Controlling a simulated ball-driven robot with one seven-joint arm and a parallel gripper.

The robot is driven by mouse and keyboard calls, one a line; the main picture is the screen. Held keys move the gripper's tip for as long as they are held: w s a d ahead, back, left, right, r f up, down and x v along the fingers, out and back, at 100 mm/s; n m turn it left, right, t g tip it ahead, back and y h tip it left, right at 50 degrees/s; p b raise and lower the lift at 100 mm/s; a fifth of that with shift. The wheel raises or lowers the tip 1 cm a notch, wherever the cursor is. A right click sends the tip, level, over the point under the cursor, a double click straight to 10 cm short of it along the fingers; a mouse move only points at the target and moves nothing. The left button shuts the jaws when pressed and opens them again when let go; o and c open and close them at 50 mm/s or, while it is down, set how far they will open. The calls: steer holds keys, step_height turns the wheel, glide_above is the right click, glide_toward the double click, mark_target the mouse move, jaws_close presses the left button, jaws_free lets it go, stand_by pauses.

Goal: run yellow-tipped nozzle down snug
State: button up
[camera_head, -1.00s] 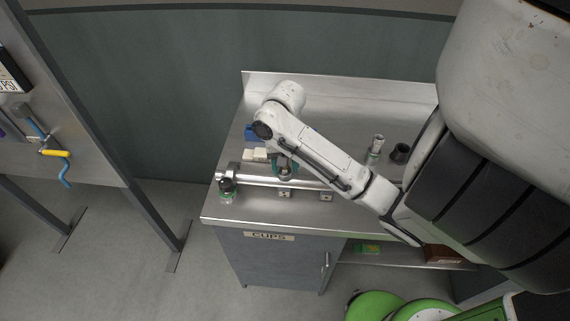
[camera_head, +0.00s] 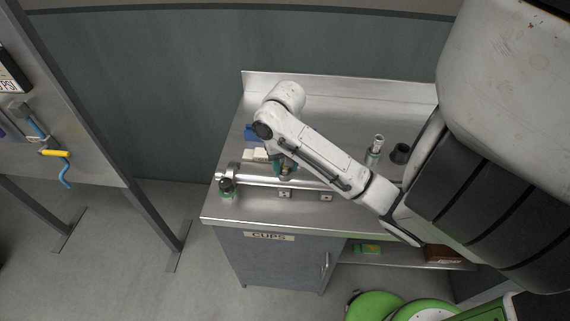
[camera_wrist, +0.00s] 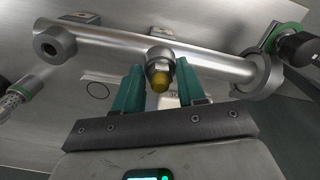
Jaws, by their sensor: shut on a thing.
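The yellow-tipped nozzle (camera_wrist: 160,76) is a metal fitting with a hex collar, standing out from the middle of a metal pipe (camera_wrist: 110,43) in the wrist view. My gripper (camera_wrist: 160,78) has its two teal fingers on either side of the nozzle and is shut on it. In the head view my gripper (camera_head: 285,167) is at the pipe (camera_head: 252,181), which lies along the bench front. The arm hides the nozzle there. The nozzle's seat on the pipe is too small to judge for a gap.
A dark fitting with a green ring (camera_head: 227,187) is at the pipe's left end. White blocks (camera_head: 255,155) and a blue block (camera_head: 250,132) lie behind the pipe. An upright metal nozzle (camera_head: 376,146) and a dark cup (camera_head: 400,153) stand to the right. The bench's back is clear.

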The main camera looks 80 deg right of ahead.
steer(key=shift+m, duration=0.9)
steer(key=shift+c, duration=0.3)
steer(key=shift+m, duration=0.8)
steer(key=shift+m, duration=0.9)
steer(key=shift+m, duration=0.9)
